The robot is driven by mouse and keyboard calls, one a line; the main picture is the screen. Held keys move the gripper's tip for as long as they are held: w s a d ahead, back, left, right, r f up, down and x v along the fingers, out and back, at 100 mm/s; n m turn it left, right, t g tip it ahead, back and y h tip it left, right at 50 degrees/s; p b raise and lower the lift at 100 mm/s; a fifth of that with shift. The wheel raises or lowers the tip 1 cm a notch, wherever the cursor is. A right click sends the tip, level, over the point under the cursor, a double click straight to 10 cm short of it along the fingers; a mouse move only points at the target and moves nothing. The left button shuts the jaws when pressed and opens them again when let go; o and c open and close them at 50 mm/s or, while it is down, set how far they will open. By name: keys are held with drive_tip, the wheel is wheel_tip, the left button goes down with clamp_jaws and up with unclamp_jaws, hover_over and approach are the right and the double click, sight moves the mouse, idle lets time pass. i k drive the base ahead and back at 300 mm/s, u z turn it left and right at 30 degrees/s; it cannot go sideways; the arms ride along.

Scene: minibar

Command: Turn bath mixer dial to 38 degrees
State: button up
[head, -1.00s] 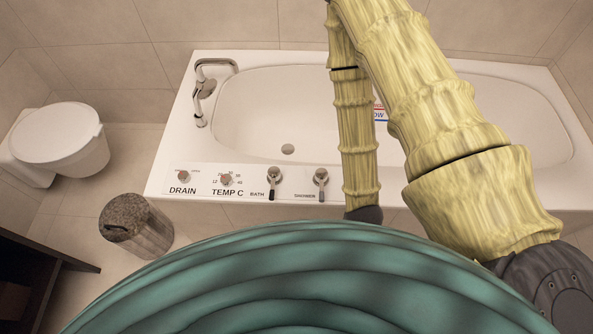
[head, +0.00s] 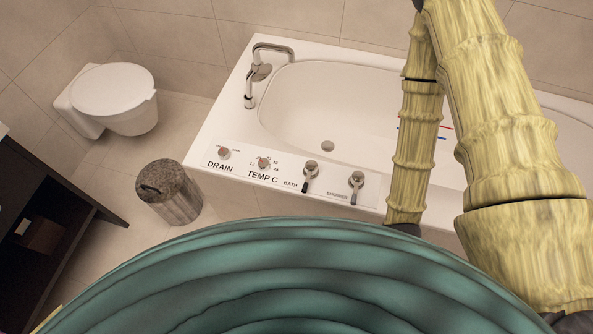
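The bath mixer dial (head: 263,163) is a small round knob above the label TEMP C on the control panel along the bathtub's front rim. Small numbers ring it; its exact setting is too small to read. The drain knob (head: 223,153) is to its left. The bath lever (head: 310,174) and shower lever (head: 356,182) are to its right. The white bathtub (head: 225,120) stands across the middle of the view. My yellow arm rises at the right, in front of the tub, well apart from the dial. My gripper is outside the picture.
A metal bin (head: 170,193) stands on the floor left of the tub. A white toilet (head: 118,98) is at the back left. A dark cabinet (head: 60,210) stands at the left edge. The floor between bin and tub is clear. A faucet (head: 262,70) rises at the tub's back left corner.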

sight(263, 164)
drive_tip(key=z, duration=1.75)
drive_tip(key=k, duration=1.2)
drive_tip(key=u, duration=1.8)
drive_tip(key=i, duration=0.5)
